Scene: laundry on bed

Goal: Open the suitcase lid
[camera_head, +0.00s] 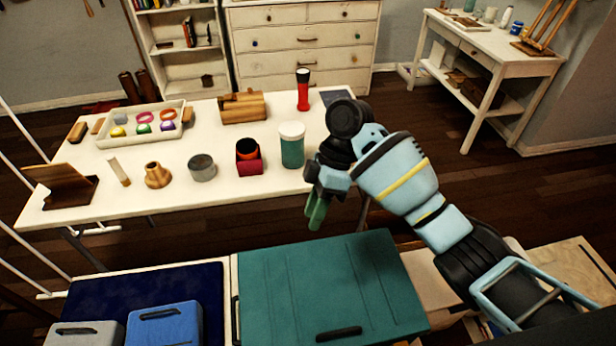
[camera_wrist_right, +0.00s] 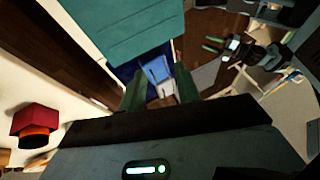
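The teal suitcase (camera_head: 318,285) lies flat in front of me at the bottom middle of the head view, its ribbed lid looking shut. A dark handle (camera_head: 339,333) is at its near edge. The suitcase also shows at the top of the right wrist view (camera_wrist_right: 120,30). My right gripper (camera_head: 317,210) hangs above and beyond the suitcase's far edge, with green fingers pointing down. In the right wrist view its fingers (camera_wrist_right: 160,90) stand apart with nothing between them. My left gripper (camera_wrist_right: 212,44) shows only in that view, at upper right, with fingers apart, away from the suitcase.
A white table (camera_head: 225,190) beyond the suitcase holds a teal jar (camera_head: 292,150), a red box (camera_head: 249,165), a tray (camera_head: 145,125) and other items. A dark blue surface (camera_head: 140,285) with blue and grey cases lies left of the suitcase. Brown boards are at right.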

